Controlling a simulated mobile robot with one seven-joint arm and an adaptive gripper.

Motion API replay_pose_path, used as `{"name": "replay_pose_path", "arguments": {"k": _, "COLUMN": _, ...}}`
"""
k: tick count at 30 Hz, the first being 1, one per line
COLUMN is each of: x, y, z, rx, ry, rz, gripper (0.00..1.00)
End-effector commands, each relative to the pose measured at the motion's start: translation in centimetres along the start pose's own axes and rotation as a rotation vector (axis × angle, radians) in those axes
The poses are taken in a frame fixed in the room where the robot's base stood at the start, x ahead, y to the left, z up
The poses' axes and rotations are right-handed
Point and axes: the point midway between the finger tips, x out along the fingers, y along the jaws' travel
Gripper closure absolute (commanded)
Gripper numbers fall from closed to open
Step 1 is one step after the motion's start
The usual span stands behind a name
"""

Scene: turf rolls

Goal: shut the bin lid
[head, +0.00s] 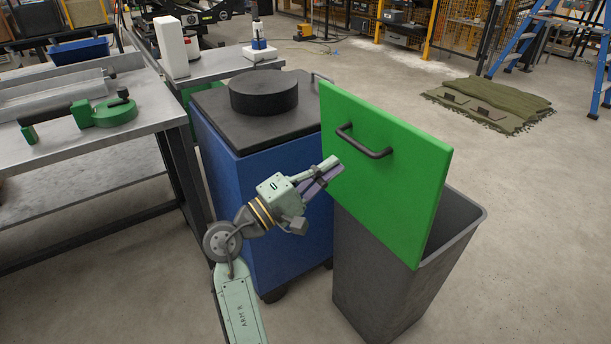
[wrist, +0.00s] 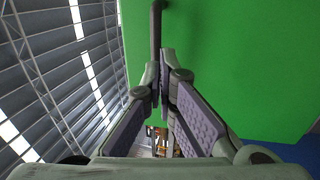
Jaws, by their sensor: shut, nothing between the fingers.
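The green bin lid (head: 400,185) stands up steeply on the left side of the dark grey bin (head: 390,270), so the bin's mouth is open. A dark bar handle (head: 365,142) is on the lid's face toward my arm. My gripper (head: 334,168) is shut and empty, at the lid's left part, a little below and left of the handle. In the wrist view the lid (wrist: 225,60) fills the right side, my fingertips (wrist: 165,72) are together in front of it, and the handle (wrist: 156,25) runs just beyond them. I cannot tell whether the fingertips touch the lid.
A blue cabinet (head: 265,205) with a dark top and a round black block (head: 264,92) stands close left of the bin. A metal workbench (head: 90,145) is further left. The floor right of the bin is clear.

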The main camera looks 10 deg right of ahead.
Motion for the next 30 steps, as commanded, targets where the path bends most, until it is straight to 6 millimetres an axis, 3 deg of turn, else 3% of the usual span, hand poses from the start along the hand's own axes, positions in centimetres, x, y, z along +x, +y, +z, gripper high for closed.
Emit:
{"name": "replay_pose_path", "arguments": {"k": 3, "x": 2.1, "y": 0.2, "z": 0.1, "rx": -0.001, "ry": -0.003, "rz": 0.000, "gripper": 1.00}}
{"name": "replay_pose_path", "arguments": {"k": 9, "x": 3.8, "y": 0.0, "z": 0.0, "rx": -0.001, "ry": 0.000, "rz": -0.001, "gripper": 1.00}}
{"name": "replay_pose_path", "arguments": {"k": 23, "x": 4.1, "y": 0.0, "z": -0.1, "rx": 0.000, "ry": 0.000, "rz": -0.003, "gripper": 1.00}}
{"name": "replay_pose_path", "arguments": {"k": 30, "x": 5.4, "y": 0.7, "z": -1.1, "rx": 0.002, "ry": -0.001, "rz": -0.054, "gripper": 1.00}}
